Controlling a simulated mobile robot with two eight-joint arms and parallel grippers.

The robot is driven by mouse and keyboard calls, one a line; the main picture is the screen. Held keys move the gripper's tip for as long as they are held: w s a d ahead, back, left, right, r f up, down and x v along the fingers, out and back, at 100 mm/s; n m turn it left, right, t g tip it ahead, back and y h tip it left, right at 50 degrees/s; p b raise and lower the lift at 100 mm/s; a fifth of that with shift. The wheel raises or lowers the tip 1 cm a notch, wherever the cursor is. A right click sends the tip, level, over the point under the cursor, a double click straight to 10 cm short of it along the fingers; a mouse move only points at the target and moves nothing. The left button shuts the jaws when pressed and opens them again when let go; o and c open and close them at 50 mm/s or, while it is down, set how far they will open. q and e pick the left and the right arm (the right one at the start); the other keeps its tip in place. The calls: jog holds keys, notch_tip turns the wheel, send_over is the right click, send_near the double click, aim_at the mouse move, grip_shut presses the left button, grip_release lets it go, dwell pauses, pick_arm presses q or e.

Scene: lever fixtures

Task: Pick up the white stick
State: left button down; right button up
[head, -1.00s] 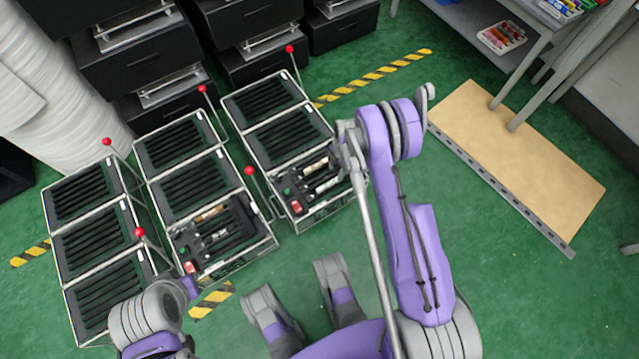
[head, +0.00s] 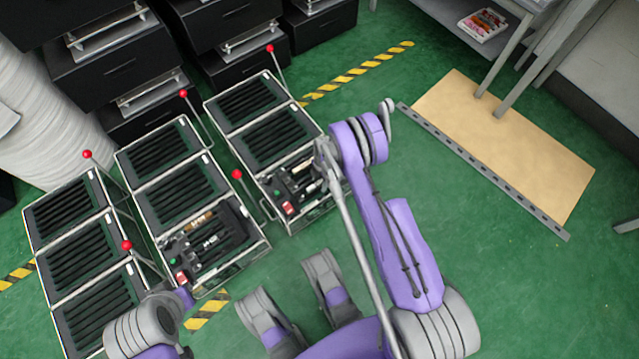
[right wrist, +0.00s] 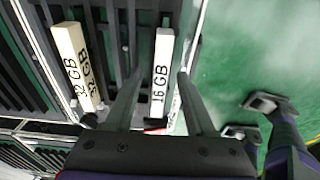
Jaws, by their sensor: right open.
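In the right wrist view, a white stick (right wrist: 161,76) marked 16 GB lies in a slot of a black ribbed tray. A cream-white stick (right wrist: 78,65) marked 32 GB lies to its left. My right gripper (right wrist: 160,73) is open, one finger on each side of the 16 GB stick in the picture. I cannot tell whether the fingers touch it. In the head view my right gripper (head: 322,160) is over the front of the right-hand rack (head: 262,135) and partly hides the sticks. My left arm shows at the lower left; its gripper is not visible.
Two more wire-framed racks (head: 180,180) stand to the left. Red-knobbed levers (head: 237,174) rise beside the racks. Black drawer units (head: 120,60) stand behind. A tan board (head: 500,150) lies on the right. Green floor between it and my right arm is clear.

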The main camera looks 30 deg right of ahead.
grip_shut()
jog(key=shift+r, duration=0.1)
dwell(0.3)
